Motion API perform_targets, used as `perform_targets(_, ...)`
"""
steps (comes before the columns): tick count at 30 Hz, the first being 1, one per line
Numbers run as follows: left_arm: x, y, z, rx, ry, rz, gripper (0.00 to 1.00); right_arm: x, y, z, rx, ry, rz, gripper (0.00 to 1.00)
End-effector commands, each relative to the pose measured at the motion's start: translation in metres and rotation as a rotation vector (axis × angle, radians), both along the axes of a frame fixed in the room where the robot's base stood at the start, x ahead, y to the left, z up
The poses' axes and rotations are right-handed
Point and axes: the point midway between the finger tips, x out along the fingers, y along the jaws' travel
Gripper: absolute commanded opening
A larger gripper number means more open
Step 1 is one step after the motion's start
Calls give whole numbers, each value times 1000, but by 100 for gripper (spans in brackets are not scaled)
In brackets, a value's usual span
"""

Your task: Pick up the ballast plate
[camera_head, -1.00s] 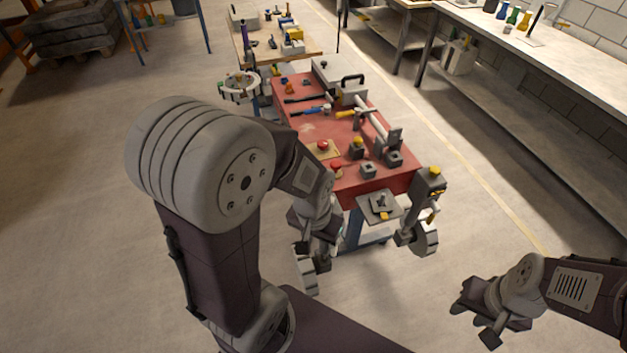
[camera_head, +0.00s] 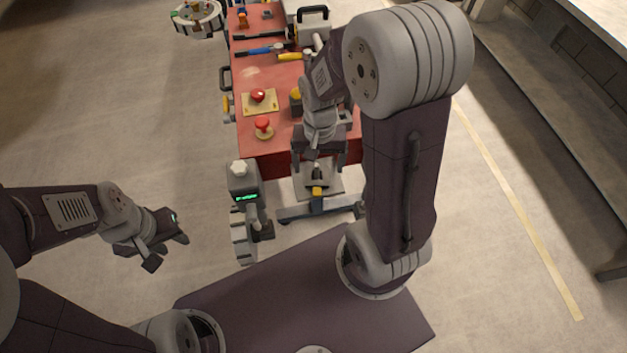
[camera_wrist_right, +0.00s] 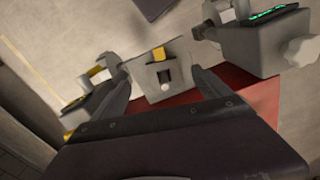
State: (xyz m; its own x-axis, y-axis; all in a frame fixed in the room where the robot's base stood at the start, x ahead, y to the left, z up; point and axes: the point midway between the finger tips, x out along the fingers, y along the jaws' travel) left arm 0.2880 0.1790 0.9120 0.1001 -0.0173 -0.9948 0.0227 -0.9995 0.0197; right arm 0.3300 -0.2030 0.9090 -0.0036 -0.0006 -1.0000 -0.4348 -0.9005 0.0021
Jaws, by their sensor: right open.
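The grey plate (camera_head: 333,186) with a small dark knob and a yellow piece sits low at the table's front edge; I take it as the ballast plate. In the right wrist view, a grey block (camera_wrist_right: 150,81) with a white knob and a yellow tab lies ahead between the fingers; it looks like the same thing. My right gripper (camera_head: 318,160) is open above the plate and hides part of it; its fingers (camera_wrist_right: 158,70) stand apart on either side of the block. My left gripper (camera_head: 164,250) has spread fingers and is empty, far left of the plate.
The red table (camera_head: 262,145) carries red knobs (camera_head: 258,96), tools and a handled case (camera_head: 313,28). A grey unit (camera_head: 243,180) with a green display and a wheel stands left of the plate. Open floor (camera_head: 510,250) lies to the right.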

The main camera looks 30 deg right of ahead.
Motion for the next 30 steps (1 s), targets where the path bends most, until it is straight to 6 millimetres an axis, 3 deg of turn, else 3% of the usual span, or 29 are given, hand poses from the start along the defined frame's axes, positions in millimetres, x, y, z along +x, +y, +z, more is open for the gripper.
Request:
perform_targets(6, 0, 0, -5, 0, -1, 0, 36, -1, 0, -29, 0, 4, 2, 87)
perform_targets(13, 0, 0, -7, 0, -1, 0, 36, 1, 0, -41, 0, 1, 4, 87)
perform_targets(21, 0, 0, -17, 0, -1, 0, 36, 7, 1, -85, 1, 2, 4, 87)
perform_targets(29, 0, 0, -16, 0, -1, 0, 36, 7, 1, -87, 0, -1, 5, 87)
perform_targets(30, 0, 0, -16, 0, -1, 0, 36, 7, 1, -87, 0, -1, 5, 76)
